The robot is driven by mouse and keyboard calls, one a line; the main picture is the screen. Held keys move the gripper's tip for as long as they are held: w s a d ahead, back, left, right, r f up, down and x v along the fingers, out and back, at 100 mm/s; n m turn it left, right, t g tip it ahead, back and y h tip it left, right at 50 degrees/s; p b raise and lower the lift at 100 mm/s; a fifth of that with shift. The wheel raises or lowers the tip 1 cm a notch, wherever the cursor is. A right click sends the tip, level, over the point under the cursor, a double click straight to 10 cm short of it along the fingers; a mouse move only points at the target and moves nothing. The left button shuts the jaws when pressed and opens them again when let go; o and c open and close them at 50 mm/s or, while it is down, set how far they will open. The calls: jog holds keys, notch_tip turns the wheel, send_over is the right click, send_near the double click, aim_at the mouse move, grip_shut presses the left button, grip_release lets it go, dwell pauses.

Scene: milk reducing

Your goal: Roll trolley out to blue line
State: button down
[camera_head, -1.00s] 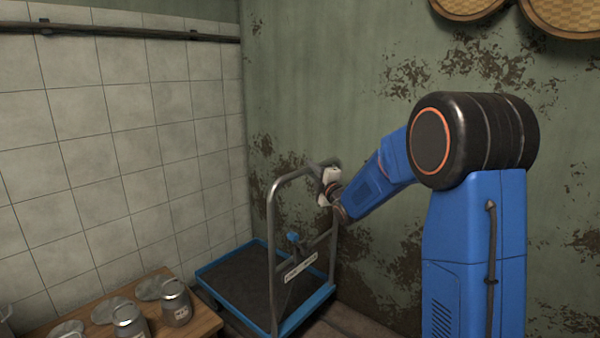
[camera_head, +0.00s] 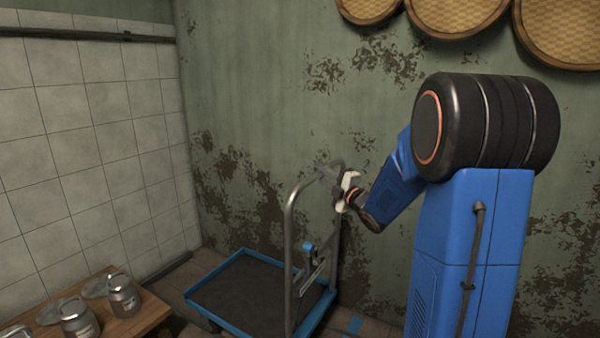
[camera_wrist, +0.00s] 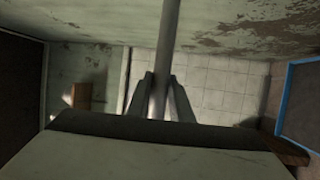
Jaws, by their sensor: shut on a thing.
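The trolley has a dark deck with a blue rim (camera_head: 208,277) and a grey tubular handle (camera_head: 289,235). It stands on the floor left of my arm, in front of the green wall. My gripper (camera_head: 340,180) is shut on the upper right part of the handle. In the wrist view, the fingers (camera_wrist: 160,98) sit on either side of the handle bar (camera_wrist: 164,45), and the trolley's blue rim (camera_wrist: 287,95) shows at the right. A small blue patch (camera_head: 350,325) on the floor right of the trolley may be part of the blue line; most of it is out of view.
A tiled wall (camera_head: 90,150) is at the left. The worn green wall (camera_head: 270,90) runs behind the trolley, with round woven trays (camera_head: 455,12) hung high.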

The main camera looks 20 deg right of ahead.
jog(key=s+d, duration=0.6)
jog(key=s, duration=0.2)
jog(key=shift+s, duration=0.25)
jog(key=shift+f, duration=0.1)
jog(key=c, duration=1.6)
grip_release()
jog(key=shift+d, duration=0.1)
jog(key=v, duration=1.7)
jog(key=shift+s+f, duration=0.1)
jog(key=shift+f, duration=0.05)
